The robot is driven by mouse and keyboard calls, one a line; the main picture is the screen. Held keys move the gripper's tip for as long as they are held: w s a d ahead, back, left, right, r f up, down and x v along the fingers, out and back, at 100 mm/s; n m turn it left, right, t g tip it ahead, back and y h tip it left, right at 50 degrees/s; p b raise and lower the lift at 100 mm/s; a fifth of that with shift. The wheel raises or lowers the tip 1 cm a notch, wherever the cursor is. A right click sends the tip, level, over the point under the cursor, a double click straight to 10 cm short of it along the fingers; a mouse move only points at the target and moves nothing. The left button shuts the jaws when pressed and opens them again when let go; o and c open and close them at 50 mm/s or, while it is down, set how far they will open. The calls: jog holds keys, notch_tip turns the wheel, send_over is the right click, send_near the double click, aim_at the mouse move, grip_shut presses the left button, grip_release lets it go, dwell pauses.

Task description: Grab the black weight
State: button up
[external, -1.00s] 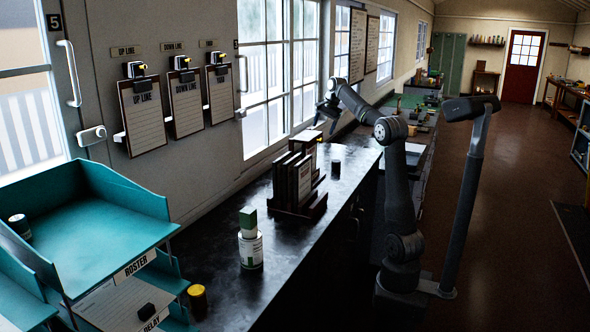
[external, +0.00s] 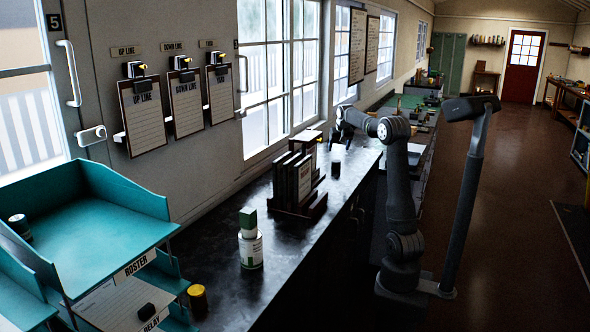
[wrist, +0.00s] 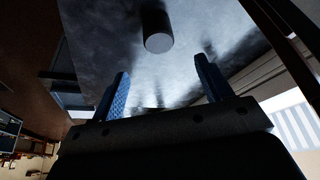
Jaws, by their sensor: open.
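A small dark cylinder (external: 336,164), likely the black weight, stands upright on the black bench top beyond the book rack. In the wrist view the dark cylinder (wrist: 156,28) is at the top centre, its paler round end facing me. My gripper (wrist: 162,84) has its two blue fingers spread, with nothing between them; the cylinder is beyond the fingertips, apart from them. In the external view my gripper (external: 338,143) is just above the cylinder, its fingers hard to make out.
The dark book rack (external: 298,185) stands on the bench just nearer than the cylinder. A green-capped bottle (external: 250,250) and a yellow-lidded jar (external: 197,300) stand nearer still. Clipboards (external: 186,103) hang on the wall at left. Bench top around the cylinder is clear.

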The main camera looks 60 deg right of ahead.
aim_at(336, 161)
jog(key=x, duration=1.1)
jog(key=shift+s+f, duration=0.15)
jog(key=c, duration=1.1)
jog(key=shift+c, duration=0.9)
